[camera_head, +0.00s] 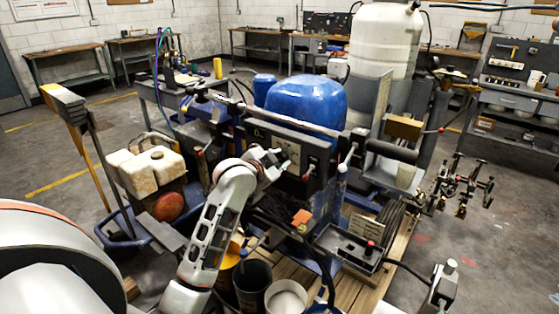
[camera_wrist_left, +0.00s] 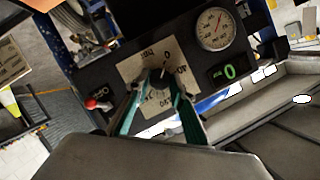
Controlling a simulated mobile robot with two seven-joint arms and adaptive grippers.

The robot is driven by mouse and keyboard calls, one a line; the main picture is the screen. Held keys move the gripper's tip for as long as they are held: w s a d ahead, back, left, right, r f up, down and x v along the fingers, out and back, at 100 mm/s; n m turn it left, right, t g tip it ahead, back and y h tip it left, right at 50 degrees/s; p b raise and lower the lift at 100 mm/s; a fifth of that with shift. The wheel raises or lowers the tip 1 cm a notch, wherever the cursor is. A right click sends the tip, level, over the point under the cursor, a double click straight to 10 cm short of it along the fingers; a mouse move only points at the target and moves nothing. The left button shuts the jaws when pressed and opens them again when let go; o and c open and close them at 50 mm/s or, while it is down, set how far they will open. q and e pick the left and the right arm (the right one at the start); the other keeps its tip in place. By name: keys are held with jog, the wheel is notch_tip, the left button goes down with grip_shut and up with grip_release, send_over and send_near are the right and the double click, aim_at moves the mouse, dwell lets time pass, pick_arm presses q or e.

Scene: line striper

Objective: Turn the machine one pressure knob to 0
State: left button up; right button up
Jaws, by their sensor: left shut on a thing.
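The pressure knob (camera_wrist_left: 162,77) is a small dark knob in the middle of a beige dial plate (camera_wrist_left: 131,68) on the dark panel, in the left wrist view. Numbers are printed around the plate, including a 0 near its upper edge; most appear turned and are hard to read. My left gripper (camera_wrist_left: 159,86) has its teal fingers shut on the knob, one on each side. In the head view my left gripper (camera_head: 279,161) reaches the front of the machine's control panel (camera_head: 317,150), and its hand hides the knob there. My right gripper is not in view.
A round gauge (camera_wrist_left: 213,30) with a red needle and a green display (camera_wrist_left: 229,72) reading 0 sit beside the plate. A red-tipped lever (camera_wrist_left: 92,104) stands left of it. A blue tank (camera_head: 306,101) is behind the panel; buckets (camera_head: 285,298) stand below my arm.

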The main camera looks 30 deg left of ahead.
pick_arm(q)
jog(key=shift+o, duration=0.2)
jog(key=shift+n, duration=0.3)
jog(key=shift+c, duration=0.2)
jog(key=o, duration=1.1)
jog(key=shift+o, duration=0.2)
jog(key=v, duration=1.2)
jog(key=shift+a, duration=0.15)
jog(key=shift+r, duration=0.1)
